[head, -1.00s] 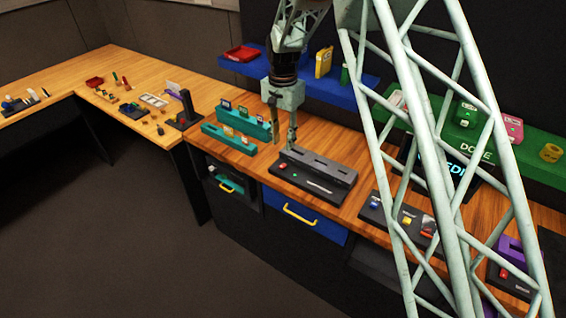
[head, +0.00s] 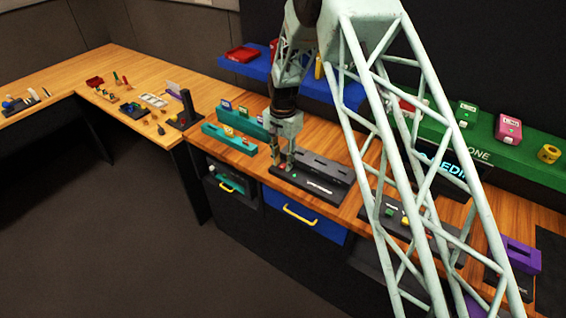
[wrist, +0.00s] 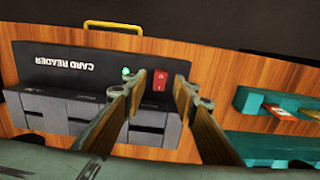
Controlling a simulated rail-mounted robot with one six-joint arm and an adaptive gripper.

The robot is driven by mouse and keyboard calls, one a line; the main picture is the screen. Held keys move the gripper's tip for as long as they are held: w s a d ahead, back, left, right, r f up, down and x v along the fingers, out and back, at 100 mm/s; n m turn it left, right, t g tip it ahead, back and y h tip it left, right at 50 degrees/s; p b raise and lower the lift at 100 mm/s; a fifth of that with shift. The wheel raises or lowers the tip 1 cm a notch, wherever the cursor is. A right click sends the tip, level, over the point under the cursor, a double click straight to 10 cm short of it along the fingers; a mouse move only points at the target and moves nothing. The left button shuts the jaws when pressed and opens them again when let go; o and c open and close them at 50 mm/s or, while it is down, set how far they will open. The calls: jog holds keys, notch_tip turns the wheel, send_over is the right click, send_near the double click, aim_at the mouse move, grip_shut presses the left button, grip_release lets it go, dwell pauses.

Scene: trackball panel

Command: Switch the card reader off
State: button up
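The card reader (head: 318,187) is a dark panel with a slotted block behind it, on the wooden bench. In the wrist view its face (wrist: 40,62) reads "CARD READER" upside down. A red switch (wrist: 160,80) sits near the panel's end, beside a lit green light (wrist: 126,71). My gripper (head: 282,168) is at the left end of the card reader in the head view. In the wrist view my gripper (wrist: 160,78) is open and empty, with the red switch showing between its fingertips. I cannot tell whether a fingertip touches the panel.
Teal racks (head: 228,138) stand left of the card reader. A blue drawer with a yellow handle (head: 300,216) is below the bench front. A blue shelf (head: 335,92) is behind. A panel with coloured switches (head: 400,216) lies to the right, partly behind my arm.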

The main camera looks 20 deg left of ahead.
jog(key=shift+f, duration=0.3)
jog(key=shift+c, duration=0.7)
jog(key=c, duration=0.7)
jog(key=shift+s+f+t+b, duration=0.1)
jog(key=shift+t+b, duration=0.2)
jog(key=shift+b, duration=0.4)
jog(key=shift+s+t+b, duration=0.1)
jog(key=shift+t+b, duration=0.3)
jog(key=shift+b, duration=0.2)
